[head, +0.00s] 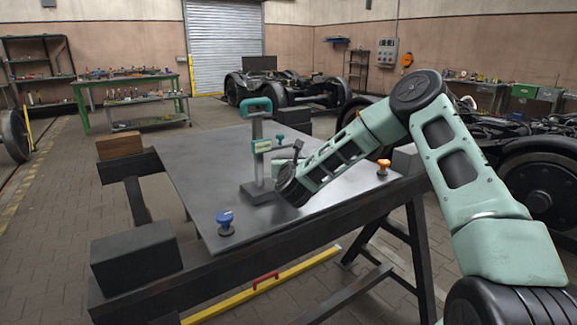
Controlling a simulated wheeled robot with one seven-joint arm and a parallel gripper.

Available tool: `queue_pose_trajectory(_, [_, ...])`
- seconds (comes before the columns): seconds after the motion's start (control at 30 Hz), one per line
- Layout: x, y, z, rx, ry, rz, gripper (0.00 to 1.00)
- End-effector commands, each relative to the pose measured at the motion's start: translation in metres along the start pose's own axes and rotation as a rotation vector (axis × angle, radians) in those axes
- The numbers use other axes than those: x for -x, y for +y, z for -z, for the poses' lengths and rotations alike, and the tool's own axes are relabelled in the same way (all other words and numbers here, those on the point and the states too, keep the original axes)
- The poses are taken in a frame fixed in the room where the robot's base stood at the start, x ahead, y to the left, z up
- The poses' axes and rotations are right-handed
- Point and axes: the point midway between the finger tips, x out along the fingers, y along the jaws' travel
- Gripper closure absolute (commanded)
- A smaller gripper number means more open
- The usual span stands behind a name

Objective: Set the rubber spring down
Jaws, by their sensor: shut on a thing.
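My gripper (284,163) is over the metal tabletop (190,160), close to the right side of an upright stand (257,170) with a teal handle. My dark wrist joint hides most of the gripper, and its fingertips are hard to make out. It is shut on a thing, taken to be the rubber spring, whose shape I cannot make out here. Whether the held thing touches the tabletop or the stand cannot be told.
A blue knob (225,220) stands at the tabletop's near left, an orange knob (384,166) at its right edge. Dark blocks (136,255) sit around the frame. A yellow bar (270,284) lies below. The tabletop's left part is clear. Bogies (285,90) stand behind.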

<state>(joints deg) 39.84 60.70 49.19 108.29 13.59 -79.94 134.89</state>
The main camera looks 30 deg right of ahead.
Motion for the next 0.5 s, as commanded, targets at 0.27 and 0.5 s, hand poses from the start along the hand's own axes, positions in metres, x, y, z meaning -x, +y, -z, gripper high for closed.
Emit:
queue_pose_trajectory(0.27, [-0.014, 0.001, 0.007, 0.000, -0.001, -0.002, 0.72])
queue_pose_trajectory(0.5, [-0.013, 0.001, 0.034, 0.000, -0.001, -0.001, 0.72])
